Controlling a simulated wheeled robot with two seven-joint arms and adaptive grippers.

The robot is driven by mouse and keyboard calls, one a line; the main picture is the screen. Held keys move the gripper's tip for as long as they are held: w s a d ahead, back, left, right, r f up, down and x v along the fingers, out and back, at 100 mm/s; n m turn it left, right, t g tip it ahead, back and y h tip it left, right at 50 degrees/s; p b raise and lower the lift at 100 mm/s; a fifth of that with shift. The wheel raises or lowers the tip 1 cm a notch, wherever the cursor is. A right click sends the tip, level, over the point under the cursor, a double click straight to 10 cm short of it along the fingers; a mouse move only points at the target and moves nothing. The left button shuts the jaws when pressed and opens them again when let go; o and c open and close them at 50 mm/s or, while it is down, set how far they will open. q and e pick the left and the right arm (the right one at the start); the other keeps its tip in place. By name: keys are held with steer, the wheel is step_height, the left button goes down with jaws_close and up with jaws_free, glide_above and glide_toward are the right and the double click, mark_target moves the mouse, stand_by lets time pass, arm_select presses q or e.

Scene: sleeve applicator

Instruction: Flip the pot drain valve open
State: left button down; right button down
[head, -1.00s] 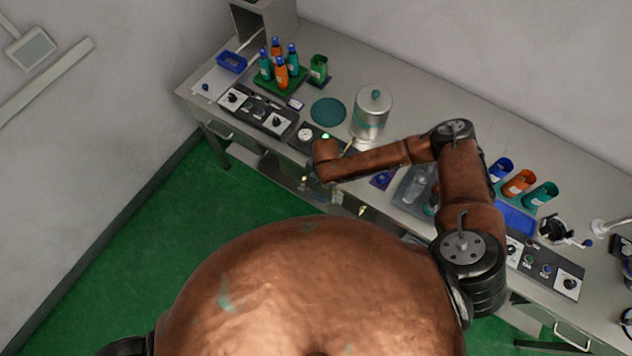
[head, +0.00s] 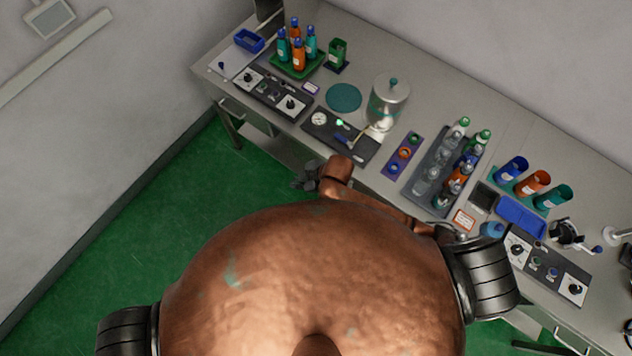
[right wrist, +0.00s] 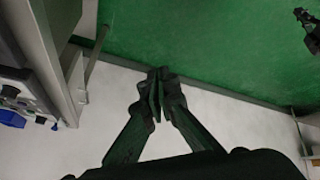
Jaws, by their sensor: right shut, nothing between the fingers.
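The silver pot (head: 386,108) with a teal lid knob stands on the bench in the head view. A thin tan spout or valve piece (head: 362,132) runs from its base toward a blue lever-like part (head: 346,141); the valve's setting is too small to tell. My right gripper (head: 305,178) is low in front of the bench's front edge, apart from the pot. In the right wrist view its fingers (right wrist: 158,84) are together and empty. A dark jointed part at the upper right of that view, perhaps my left gripper (right wrist: 304,17), is cut off by the edge.
A dark panel with a round gauge (head: 319,119) and green light lies before the pot. A teal disc (head: 343,97) lies left of it. A purple strip (head: 403,156) and a tray of bottles (head: 434,181) stand to the right. Green floor is clear at left.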

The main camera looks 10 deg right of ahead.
steer(key=s+d+f+m+h, duration=0.25)
steer(key=s+d+m, duration=0.25)
steer(key=d, duration=0.5)
steer(key=s+d+f+m+h+b, duration=0.1)
steer(key=s+d+f+m, duration=0.3)
steer(key=d, duration=0.7)
steer(key=s+d+f+m+h, duration=0.2)
steer(key=s+d+m, duration=0.35)
steer(key=d, duration=0.45)
steer(key=s+d+f+g+b, duration=0.15)
steer(key=s+f, duration=0.25)
steer(key=f, duration=0.9)
steer(key=s+f+b, duration=0.2)
steer(key=s+f, duration=0.2)
steer(key=f, duration=1)
steer(key=s+f+b, duration=0.3)
steer(key=s+f, duration=1.3)
steer(key=s, duration=0.1)
steer(key=shift+g, duration=0.45)
steer(key=shift+s+f, duration=0.1)
steer(key=shift+s, duration=0.05)
